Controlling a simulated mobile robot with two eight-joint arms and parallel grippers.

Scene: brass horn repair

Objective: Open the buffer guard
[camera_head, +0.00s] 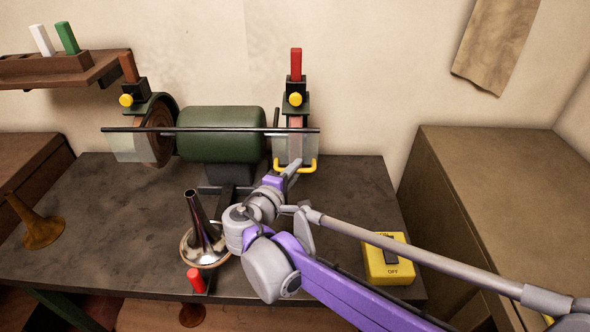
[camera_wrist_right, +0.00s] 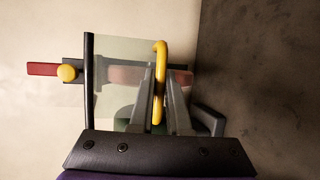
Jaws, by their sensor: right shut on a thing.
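The buffer (camera_head: 222,133) is a green motor with a wheel at each end, standing at the back of the bench. At its right end a clear guard panel (camera_head: 309,150) hangs in front of the wheel, with a yellow handle (camera_head: 313,167) at its lower edge. My right gripper (camera_head: 291,172) reaches this handle from the front. In the right wrist view its fingers (camera_wrist_right: 160,95) are shut around the yellow handle (camera_wrist_right: 160,58), beside the clear panel (camera_wrist_right: 115,75). My left gripper is not in view.
A silver horn bell (camera_head: 204,240) stands on the bench left of my right arm. A yellow switch box (camera_head: 388,260) marked OFF sits at the right front. A brass bell (camera_head: 38,228) is at the left. A dark rod (camera_head: 230,130) crosses in front of the buffer.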

